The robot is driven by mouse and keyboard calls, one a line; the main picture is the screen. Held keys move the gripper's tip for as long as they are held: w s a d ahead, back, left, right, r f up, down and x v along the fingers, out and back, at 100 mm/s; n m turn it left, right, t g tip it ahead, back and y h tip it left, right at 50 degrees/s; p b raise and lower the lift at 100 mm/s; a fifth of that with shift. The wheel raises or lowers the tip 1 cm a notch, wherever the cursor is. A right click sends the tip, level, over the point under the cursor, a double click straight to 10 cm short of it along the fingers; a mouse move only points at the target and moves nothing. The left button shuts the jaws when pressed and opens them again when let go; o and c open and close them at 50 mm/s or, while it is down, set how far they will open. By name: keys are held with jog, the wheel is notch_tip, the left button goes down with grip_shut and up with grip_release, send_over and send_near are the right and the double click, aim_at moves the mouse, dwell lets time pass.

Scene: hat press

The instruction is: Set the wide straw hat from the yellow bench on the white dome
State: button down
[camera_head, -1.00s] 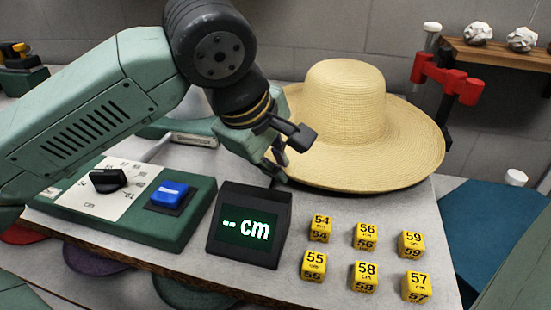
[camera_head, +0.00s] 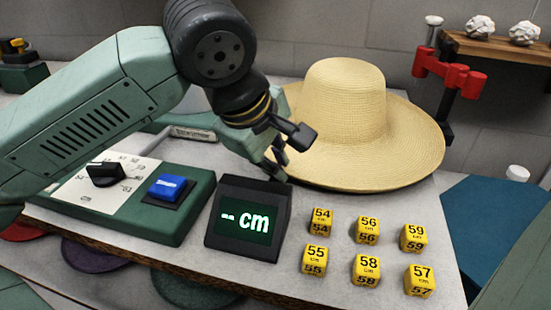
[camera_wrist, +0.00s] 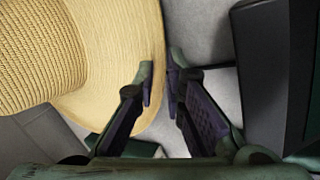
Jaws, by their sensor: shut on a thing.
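The wide straw hat (camera_head: 345,100) is pale yellow, crown up, its broad brim just over or on the grey worktop; I cannot tell whether it touches. In the wrist view its brim (camera_wrist: 110,60) fills the left and top. My gripper (camera_head: 283,145) is at the brim's left edge. In the wrist view its two fingers (camera_wrist: 160,78) are close together with the brim edge between them, shut on it. No white dome shows; the space under the hat is hidden. No yellow bench can be made out.
Just below my gripper stands a dark display (camera_head: 247,218) reading "-- cm". Yellow number cubes (camera_head: 367,270) stand in front of the hat. A green control box (camera_head: 125,200) with a dial and blue button is at left. A red bracket (camera_head: 447,72) stands close behind the hat's right side.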

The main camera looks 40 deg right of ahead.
jog(key=shift+f, duration=0.15)
jog(key=c, duration=1.6)
grip_release()
